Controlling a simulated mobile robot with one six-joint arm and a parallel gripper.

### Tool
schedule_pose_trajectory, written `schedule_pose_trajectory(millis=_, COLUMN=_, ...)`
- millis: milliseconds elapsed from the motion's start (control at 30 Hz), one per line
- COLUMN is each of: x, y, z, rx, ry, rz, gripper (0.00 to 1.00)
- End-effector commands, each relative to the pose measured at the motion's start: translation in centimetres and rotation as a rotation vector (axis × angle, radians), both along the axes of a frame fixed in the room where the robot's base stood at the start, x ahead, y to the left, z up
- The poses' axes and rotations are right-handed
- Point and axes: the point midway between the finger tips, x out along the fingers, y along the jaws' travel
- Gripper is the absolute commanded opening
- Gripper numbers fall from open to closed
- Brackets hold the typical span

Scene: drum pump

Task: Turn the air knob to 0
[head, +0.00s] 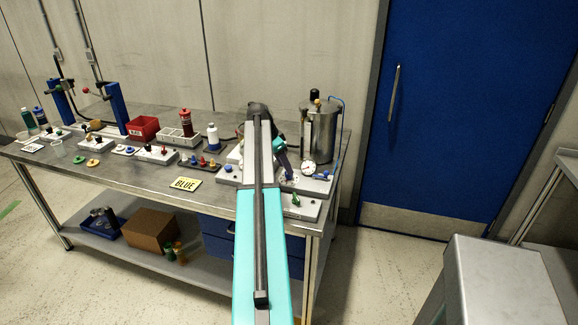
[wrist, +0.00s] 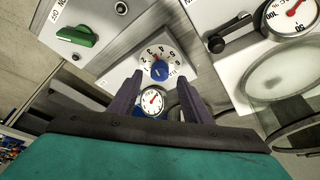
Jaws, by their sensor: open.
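The air knob (wrist: 158,71) shows in the wrist view as a blue round knob on a white plate with a numbered dial. A small red mark lies at its upper edge, among the numbers; I cannot tell the exact setting. My gripper (wrist: 159,79) is open, its two dark fingers on either side of the knob in the picture. I cannot tell whether they touch it. In the head view my gripper (head: 281,155) is over the right end of the bench, and my arm covers part of the panel there.
Around the knob in the wrist view are a small gauge (wrist: 152,101), a green lever (wrist: 78,37), a black lever (wrist: 229,33) and a larger gauge (wrist: 290,15). A metal drum (head: 321,130) stands behind the panel.

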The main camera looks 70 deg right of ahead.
Motion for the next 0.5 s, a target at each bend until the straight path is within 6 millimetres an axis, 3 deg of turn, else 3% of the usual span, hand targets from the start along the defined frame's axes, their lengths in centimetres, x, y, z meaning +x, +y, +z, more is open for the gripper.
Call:
schedule_pose_trajectory(millis=200, x=-0.6, y=-0.7, z=-2.0, rx=0.000, ry=0.000, rz=-0.001, gripper=0.44)
schedule_pose_trajectory(millis=500, x=-0.9, y=-0.9, z=-3.0, rx=0.000, ry=0.000, rz=-0.001, gripper=0.44)
